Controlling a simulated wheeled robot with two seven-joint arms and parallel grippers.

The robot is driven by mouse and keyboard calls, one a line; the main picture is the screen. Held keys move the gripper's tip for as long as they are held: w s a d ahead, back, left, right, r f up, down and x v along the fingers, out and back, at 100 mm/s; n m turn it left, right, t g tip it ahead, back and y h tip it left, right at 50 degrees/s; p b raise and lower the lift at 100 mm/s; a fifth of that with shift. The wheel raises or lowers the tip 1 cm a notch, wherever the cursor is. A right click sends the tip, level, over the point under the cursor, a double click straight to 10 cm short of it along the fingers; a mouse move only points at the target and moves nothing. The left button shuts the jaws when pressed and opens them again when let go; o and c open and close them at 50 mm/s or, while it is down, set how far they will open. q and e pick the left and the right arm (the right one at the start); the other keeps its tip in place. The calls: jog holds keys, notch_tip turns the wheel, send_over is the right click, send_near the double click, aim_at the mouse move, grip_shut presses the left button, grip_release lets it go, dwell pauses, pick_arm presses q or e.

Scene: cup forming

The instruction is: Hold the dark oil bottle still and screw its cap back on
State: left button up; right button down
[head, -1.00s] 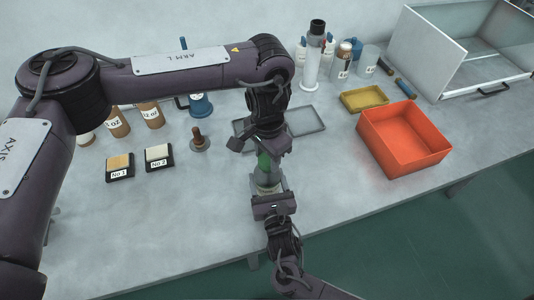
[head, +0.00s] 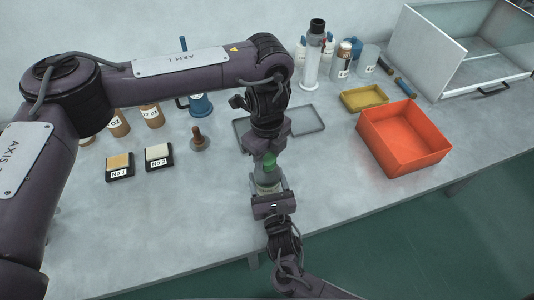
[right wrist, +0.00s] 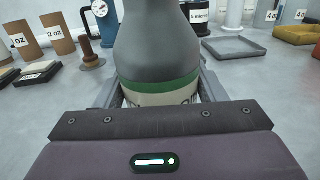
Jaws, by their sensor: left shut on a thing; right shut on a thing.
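The dark oil bottle (head: 267,183) stands upright near the front of the table. In the right wrist view its dark body (right wrist: 158,45) with a green band and pale label rises between the jaws. My right gripper (head: 270,200) is shut on the bottle's lower part from the front. My left gripper (head: 265,152) points down over the bottle's top, shut on the green cap (head: 269,160). The cap sits at the bottle's neck, in line with it. The left jaws partly hide the cap, so I cannot tell how its thread sits.
A grey tray (head: 309,120) lies behind the left gripper. An orange bin (head: 404,150) and a yellow tray (head: 364,98) stand to the right. Two sample blocks (head: 120,167) and a stamp-like tool (head: 198,140) are to the left. The table front is clear.

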pick_arm(q)
jog(key=m, duration=0.7)
jog(key=shift+w, duration=0.1)
jog(key=m, duration=0.7)
jog(key=o, duration=1.2)
notch_tip(320, 180, up, 12)
jog(key=shift+f, duration=0.1)
pick_arm(e)
jog(key=shift+c, duration=1.2)
grip_release()
jog(key=shift+s, duration=0.1)
